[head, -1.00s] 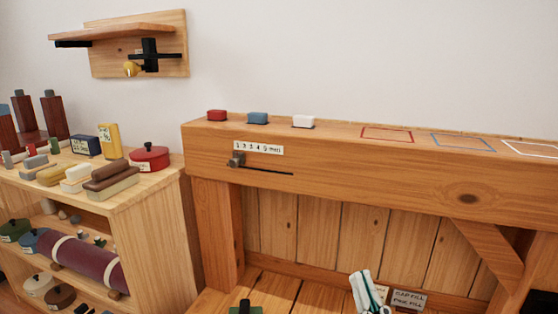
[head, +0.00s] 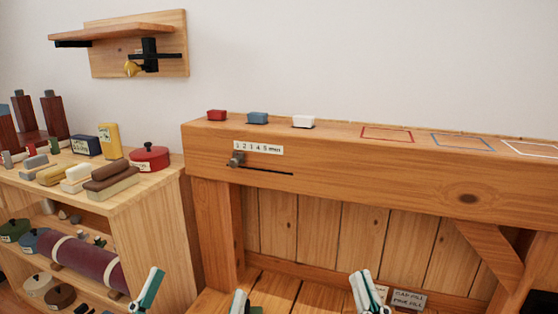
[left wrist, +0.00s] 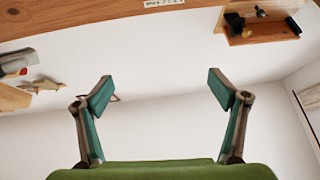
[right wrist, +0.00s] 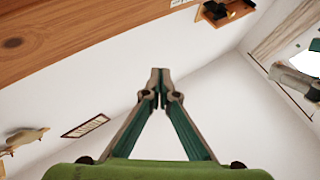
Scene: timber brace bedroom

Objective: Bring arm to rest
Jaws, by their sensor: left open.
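My left gripper (head: 195,290) is at the lower edge of the head view, its two teal fingers spread wide. In the left wrist view the left gripper (left wrist: 162,88) is open with nothing between its fingertips, facing a white wall. My right gripper (head: 362,288) is at the bottom of the head view, in front of the bench's back boards. In the right wrist view the right gripper (right wrist: 160,72) has its fingertips together with nothing visible between them. Both grippers appear apart from other things, and most of both arms is out of view.
A loaded shelf unit (head: 160,235) stands left.

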